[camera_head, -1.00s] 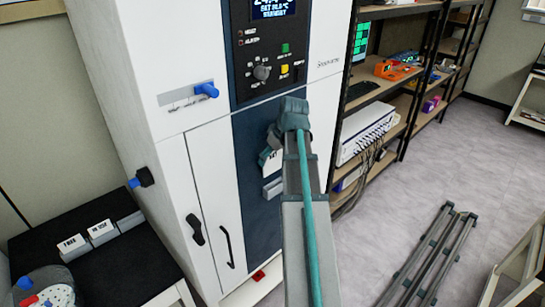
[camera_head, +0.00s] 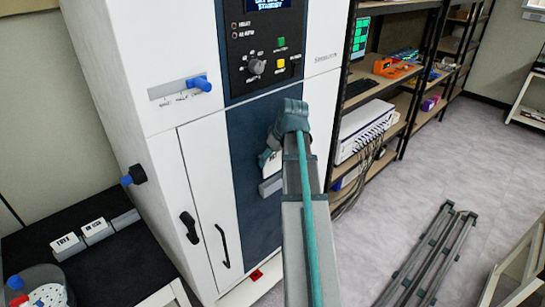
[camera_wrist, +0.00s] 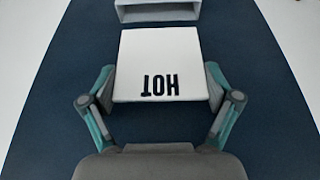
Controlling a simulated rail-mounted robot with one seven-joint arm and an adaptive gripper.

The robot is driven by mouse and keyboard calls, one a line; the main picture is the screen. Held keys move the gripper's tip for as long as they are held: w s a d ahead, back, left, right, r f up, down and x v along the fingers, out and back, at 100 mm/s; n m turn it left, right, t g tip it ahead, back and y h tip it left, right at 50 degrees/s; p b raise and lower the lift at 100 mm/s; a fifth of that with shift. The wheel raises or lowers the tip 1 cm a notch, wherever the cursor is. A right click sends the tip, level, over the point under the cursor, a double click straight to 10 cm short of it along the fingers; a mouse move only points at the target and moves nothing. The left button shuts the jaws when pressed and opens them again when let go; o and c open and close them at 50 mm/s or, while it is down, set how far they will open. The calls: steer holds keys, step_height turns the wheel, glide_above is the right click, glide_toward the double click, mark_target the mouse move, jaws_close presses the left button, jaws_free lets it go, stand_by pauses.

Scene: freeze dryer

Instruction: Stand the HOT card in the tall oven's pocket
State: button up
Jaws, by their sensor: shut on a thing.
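The white HOT card (camera_wrist: 159,55) is held between the two fingers of my gripper (camera_wrist: 158,88), its lettering upside down in the wrist view. My gripper (camera_head: 273,146) is shut on it in front of the tall oven's dark blue panel (camera_head: 253,128). In the head view the card (camera_head: 268,161) shows partly, with the gripper hiding the rest. The pale grey pocket (camera_head: 270,187) is on the panel just below the card. It also shows in the wrist view (camera_wrist: 158,12), just beyond the card's far edge, with a small gap visible between them.
Two labelled cards (camera_head: 96,228) stand on the black side table (camera_head: 105,265) at lower left, beside a round container (camera_head: 42,283). Shelving with equipment (camera_head: 365,130) stands right of the oven. Grey rails (camera_head: 430,255) lie on the otherwise open floor at right.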

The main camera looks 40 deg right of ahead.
mark_target(273, 171)
steer(key=shift+f+b, duration=0.3)
steer(key=shift+f, duration=0.3)
steer(key=shift+f, duration=0.2)
steer(key=shift+f, duration=0.3)
steer(key=shift+f, duration=0.25)
stand_by(0.3)
steer(key=shift+f+b, duration=1.15)
steer(key=shift+f, duration=0.9)
steer(key=o, duration=1.2)
steer(key=shift+r, duration=0.15)
